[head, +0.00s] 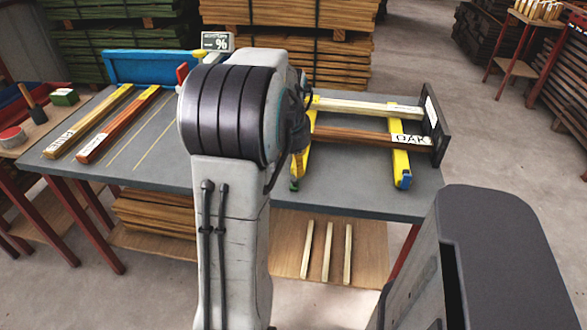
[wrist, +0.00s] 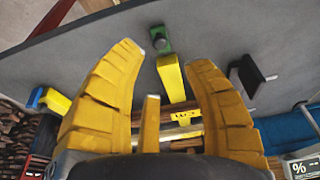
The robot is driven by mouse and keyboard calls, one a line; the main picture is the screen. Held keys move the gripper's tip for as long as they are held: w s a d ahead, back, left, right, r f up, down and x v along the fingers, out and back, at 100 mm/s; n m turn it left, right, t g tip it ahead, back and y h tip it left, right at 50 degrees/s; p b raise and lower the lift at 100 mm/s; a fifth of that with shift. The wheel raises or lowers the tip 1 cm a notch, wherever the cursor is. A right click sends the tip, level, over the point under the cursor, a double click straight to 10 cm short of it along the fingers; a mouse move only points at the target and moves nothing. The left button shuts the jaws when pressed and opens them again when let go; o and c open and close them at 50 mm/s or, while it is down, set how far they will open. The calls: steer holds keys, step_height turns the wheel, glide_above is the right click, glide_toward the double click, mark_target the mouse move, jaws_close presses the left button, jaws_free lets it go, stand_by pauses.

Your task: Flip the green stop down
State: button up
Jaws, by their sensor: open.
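The green stop (wrist: 162,40) shows in the wrist view at the end of a yellow rail (wrist: 172,80), with a dark round knob on it. In the head view the green stop (head: 294,184) is at the near end of the left yellow rail (head: 302,160), at the table's front edge. The fingertips appear apart from the stop. In the head view my arm hides most of the gripper. I cannot tell the stop's exact tilt.
A blue stop (head: 405,181) ends the right yellow rail (head: 400,160). A pale board (head: 365,108) and a brown board labelled OAK (head: 360,137) lie across the rails against a dark end plate (head: 433,120). A blue bin (head: 150,68) and a % display (head: 217,42) are behind.

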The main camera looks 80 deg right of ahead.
steer(key=shift+v, duration=1.3)
steer(key=a+f+y, duration=0.3)
steer(key=a+f, duration=0.2)
steer(key=a, duration=0.6)
steer(key=w+a+r+n+t+p, duration=0.1)
steer(key=w+a+r+n+p, duration=0.2)
steer(key=a, duration=0.7)
steer(key=w+a+r+n+t+p, duration=0.1)
steer(key=w+a+r+n+p, duration=0.2)
steer(key=w+a+r+n, duration=0.3)
steer(key=w+a+r+n+t+p, duration=0.1)
steer(key=w+a+r+n+p, duration=0.2)
steer(key=a+n, duration=0.5)
steer(key=w+a+r, duration=0.1)
steer(key=a, duration=0.7)
steer(key=shift+w+a+r, duration=0.15)
steer(key=shift+w+r, duration=0.2)
steer(key=shift+w, duration=0.05)
